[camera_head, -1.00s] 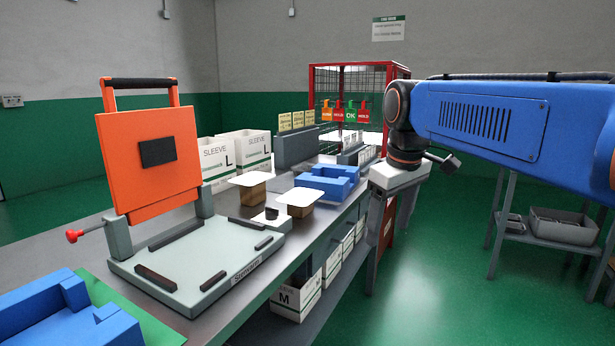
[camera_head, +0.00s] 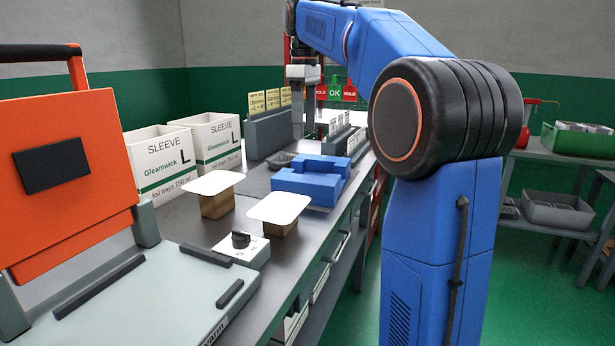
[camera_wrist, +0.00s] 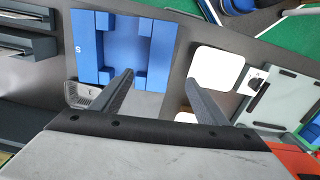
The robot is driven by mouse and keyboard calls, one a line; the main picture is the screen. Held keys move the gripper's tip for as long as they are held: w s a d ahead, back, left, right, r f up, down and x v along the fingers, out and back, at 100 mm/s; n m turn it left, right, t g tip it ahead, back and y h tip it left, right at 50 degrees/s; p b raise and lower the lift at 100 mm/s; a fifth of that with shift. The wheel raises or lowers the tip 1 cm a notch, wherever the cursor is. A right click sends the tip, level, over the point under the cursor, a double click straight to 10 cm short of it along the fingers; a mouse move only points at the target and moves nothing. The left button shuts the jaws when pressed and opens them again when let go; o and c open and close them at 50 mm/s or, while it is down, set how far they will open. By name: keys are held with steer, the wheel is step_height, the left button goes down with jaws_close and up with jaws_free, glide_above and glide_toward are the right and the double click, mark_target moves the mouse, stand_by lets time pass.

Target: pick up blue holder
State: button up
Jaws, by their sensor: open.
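The blue holder (camera_head: 312,185) lies on the grey bench, behind the two white-topped brown blocks. In the wrist view the blue holder (camera_wrist: 125,42) fills the upper left, with a white letter S on its left side. My gripper (camera_wrist: 160,80) is open and empty, its two fingers spread. In the head view my gripper hangs over the far part of the bench, beyond the holder, partly hidden.
White-topped blocks (camera_head: 279,208) (camera_head: 214,184) and a small knob box (camera_head: 241,247) stand nearer than the holder. A small grey tray (camera_wrist: 80,95) sits close beside it. Sleeve cartons (camera_head: 167,163), a card rack (camera_head: 269,132) and an orange-lidded press (camera_head: 60,175) line the bench.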

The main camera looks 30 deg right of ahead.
mark_target(305, 178)
step_height(305, 178, down, 16)
steer(key=shift+a+f, duration=0.1)
steer(key=shift+f, duration=0.15)
stand_by(0.5)
steer(key=c, duration=1.4)
steer(key=shift+c, duration=1.3)
steer(key=shift+r, duration=0.15)
